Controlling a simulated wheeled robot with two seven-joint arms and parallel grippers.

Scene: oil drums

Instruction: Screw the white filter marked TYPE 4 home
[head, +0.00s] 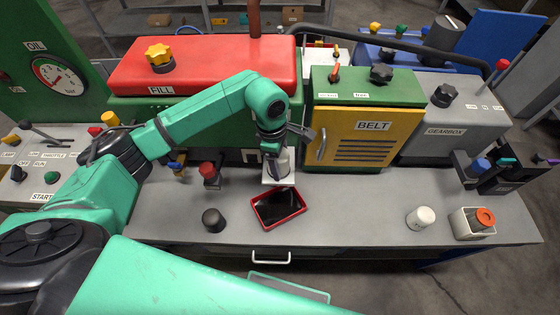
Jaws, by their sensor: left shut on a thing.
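My left gripper (275,157) reaches down in front of the green engine housing. It is shut on a white cylinder (284,161), partly hidden by the fingers. The cylinder is at a small white plate or bracket (269,181); I cannot tell whether it touches it or how far it is seated. No TYPE 4 marking is readable. Another white filter-like cylinder (421,217) stands on the right of the grey bench. A dark cylinder (213,220) stands on the left of the bench. My right gripper is not in view.
A red tray with a dark inside (257,212) lies just below the gripper. A white bin (461,226) holding an orange-topped item (484,218) stands at the bench's right. The yellow BELT door (398,138) is shut. The bench between tray and right cylinder is clear.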

